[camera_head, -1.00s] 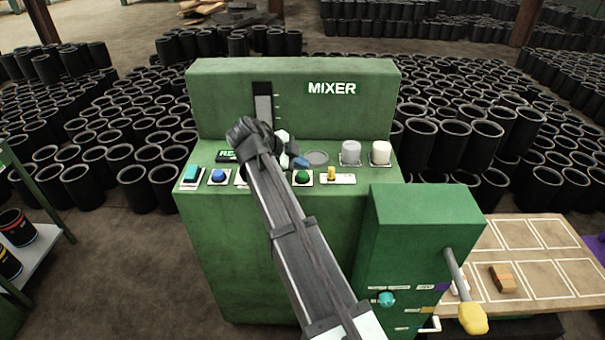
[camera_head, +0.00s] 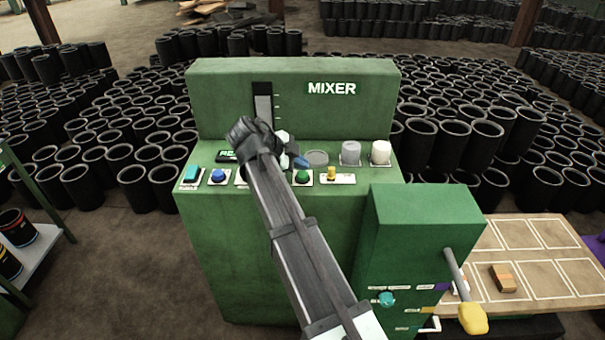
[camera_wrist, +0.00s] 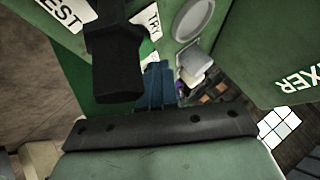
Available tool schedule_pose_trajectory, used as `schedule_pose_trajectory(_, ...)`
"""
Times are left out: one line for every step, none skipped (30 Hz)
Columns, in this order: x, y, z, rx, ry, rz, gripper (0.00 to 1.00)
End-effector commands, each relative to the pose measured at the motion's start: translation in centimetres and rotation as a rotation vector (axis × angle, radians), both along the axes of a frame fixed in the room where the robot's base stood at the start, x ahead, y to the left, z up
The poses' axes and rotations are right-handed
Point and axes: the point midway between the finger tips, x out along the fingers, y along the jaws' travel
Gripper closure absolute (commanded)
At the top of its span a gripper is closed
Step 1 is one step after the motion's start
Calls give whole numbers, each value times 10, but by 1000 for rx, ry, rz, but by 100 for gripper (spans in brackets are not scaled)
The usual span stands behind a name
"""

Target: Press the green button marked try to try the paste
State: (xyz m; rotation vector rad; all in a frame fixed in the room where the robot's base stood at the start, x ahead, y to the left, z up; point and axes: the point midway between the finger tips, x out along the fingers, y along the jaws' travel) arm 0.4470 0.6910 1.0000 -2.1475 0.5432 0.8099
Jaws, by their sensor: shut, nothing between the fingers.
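The green button (camera_head: 302,176) sits on a white plate on the sloped panel of the green mixer. A white label reading TRY (camera_wrist: 153,20) shows in the wrist view; the button's face there is mostly hidden behind my gripper. My gripper (camera_head: 302,163) is shut and empty, its blue fingertips just behind and above the green button in the head view. The blue fingers also show in the wrist view (camera_wrist: 156,86), pointing towards the panel near the label. I cannot tell whether they touch the button.
A blue button (camera_head: 218,176) and a teal button (camera_head: 191,173) lie left; a yellow switch (camera_head: 332,173) lies right. A grey disc (camera_head: 317,157) and two knobs stand behind. A yellow-handled lever (camera_head: 472,318) projects from the lower box. My forearm hides the panel's middle.

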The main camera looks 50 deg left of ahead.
Motion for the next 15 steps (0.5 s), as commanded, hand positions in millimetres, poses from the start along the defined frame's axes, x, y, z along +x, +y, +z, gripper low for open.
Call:
schedule_pose_trajectory(0,0,-1,0,0,0,100)
schedule_pose_trajectory(0,0,-2,0,0,0,100)
schedule_pose_trajectory(0,0,-3,0,0,0,100)
schedule_pose_trajectory(0,0,-4,0,0,0,100)
schedule_pose_trajectory(0,0,-5,0,0,0,100)
schedule_pose_trajectory(0,0,-6,0,0,0,100)
schedule_pose_trajectory(0,0,-7,0,0,0,100)
schedule_pose_trajectory(0,0,-8,0,0,0,100)
schedule_pose_trajectory(0,0,-8,0,0,0,100)
schedule_pose_trajectory(0,0,-8,0,0,0,100)
schedule_pose_trajectory(0,0,-9,0,0,0,100)
schedule_pose_trajectory(0,0,-9,0,0,0,100)
schedule_pose_trajectory(0,0,-8,0,0,0,100)
schedule_pose_trajectory(0,0,-8,0,0,0,100)
schedule_pose_trajectory(0,0,-8,0,0,0,100)
